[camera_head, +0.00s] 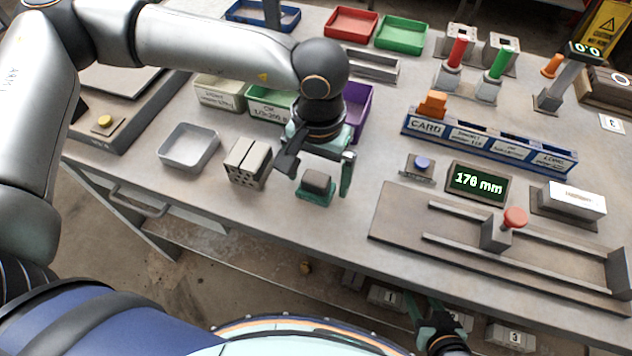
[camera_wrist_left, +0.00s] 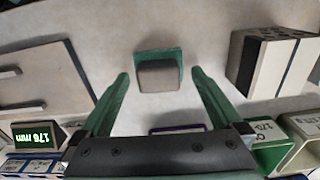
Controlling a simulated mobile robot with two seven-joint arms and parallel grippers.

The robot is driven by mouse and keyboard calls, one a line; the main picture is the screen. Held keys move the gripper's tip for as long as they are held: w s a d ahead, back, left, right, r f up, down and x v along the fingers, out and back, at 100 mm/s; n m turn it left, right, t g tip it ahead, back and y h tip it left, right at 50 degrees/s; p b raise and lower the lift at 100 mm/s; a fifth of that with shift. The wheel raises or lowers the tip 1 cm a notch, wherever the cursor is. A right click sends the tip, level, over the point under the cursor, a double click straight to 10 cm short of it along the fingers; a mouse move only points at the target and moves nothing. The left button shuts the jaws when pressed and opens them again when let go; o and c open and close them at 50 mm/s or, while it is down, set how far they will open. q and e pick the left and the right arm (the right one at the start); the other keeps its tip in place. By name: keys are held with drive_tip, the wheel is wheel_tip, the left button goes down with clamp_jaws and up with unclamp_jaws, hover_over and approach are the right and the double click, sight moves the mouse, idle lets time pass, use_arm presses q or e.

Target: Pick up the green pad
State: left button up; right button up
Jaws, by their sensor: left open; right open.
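The green pad (camera_head: 316,198) is a small green base with a grey-brown block on top, and it sits on the workbench near its front edge. In the left wrist view the pad (camera_wrist_left: 157,54) appears centred, framed by my fingertips. My left gripper (camera_head: 318,170) is open and empty, pointing down just above the pad, with one finger to each side in the picture. Its green fingers (camera_wrist_left: 160,76) show spread in the wrist view. I cannot tell the exact height gap.
A hollow brick (camera_head: 248,163) stands just left of the pad. A blue button (camera_head: 421,164), a display reading 176 mm (camera_head: 478,183) and a sliding fixture (camera_head: 500,240) are to the right. Bins stand behind my left gripper.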

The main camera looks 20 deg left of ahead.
use_arm(q)
drive_tip(key=shift+c, duration=0.4)
drive_tip(key=c, duration=1.2)
